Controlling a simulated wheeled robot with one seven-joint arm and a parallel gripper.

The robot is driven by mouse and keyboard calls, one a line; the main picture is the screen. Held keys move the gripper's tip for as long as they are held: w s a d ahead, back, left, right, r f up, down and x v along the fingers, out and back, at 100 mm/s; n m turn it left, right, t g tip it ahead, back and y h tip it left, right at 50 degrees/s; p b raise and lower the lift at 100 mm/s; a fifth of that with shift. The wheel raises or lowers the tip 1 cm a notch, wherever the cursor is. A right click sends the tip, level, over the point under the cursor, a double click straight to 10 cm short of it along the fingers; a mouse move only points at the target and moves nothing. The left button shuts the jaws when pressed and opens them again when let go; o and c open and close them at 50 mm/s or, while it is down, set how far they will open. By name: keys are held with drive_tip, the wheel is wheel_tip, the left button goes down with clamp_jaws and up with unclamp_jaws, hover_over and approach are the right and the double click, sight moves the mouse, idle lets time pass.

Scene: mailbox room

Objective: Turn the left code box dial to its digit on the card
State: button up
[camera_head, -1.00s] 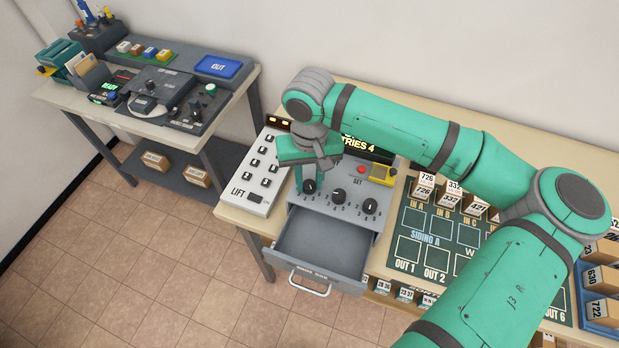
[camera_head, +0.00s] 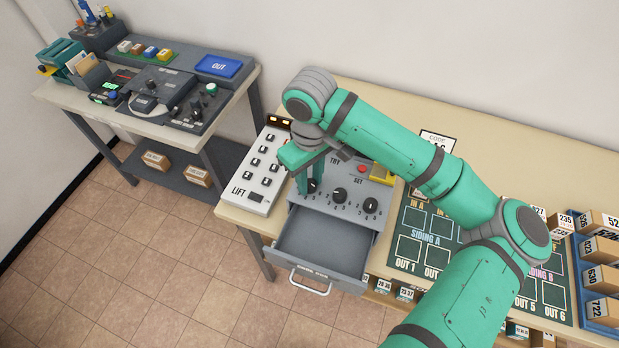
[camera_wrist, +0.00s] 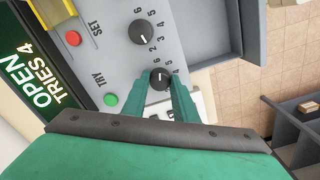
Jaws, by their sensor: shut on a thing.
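The grey code box (camera_head: 362,222) stands on the table with three black dials in a row. My gripper (camera_head: 311,186) points down over the left dial (camera_head: 313,185). In the wrist view, my gripper's fingers (camera_wrist: 171,97) are shut on the left dial (camera_wrist: 160,78), one on each side. The middle dial (camera_head: 339,195) and right dial (camera_head: 371,206) are free. The code card (camera_head: 438,143) stands behind my arm, and its digits are mostly hidden. In the wrist view, the display (camera_wrist: 37,75) reads OPEN and TRIES 4. The drawer (camera_head: 321,249) is pulled out and looks empty.
The lift panel (camera_head: 262,170) stands close left of the code box. The SET button (camera_wrist: 73,38) and TRY button (camera_wrist: 111,99) lie near the dials. The siding board (camera_head: 425,240) is to the right. A second table (camera_head: 240,88) holds other devices.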

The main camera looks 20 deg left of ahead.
sight(310, 183)
drive_tip(key=shift+n, duration=0.8)
drive_tip(key=o, duration=1.1)
drive_tip(key=shift+d, duration=0.1)
drive_tip(key=shift+c, duration=0.2)
wheel_tip(310, 183, up, 11)
drive_tip(key=shift+f, duration=0.1)
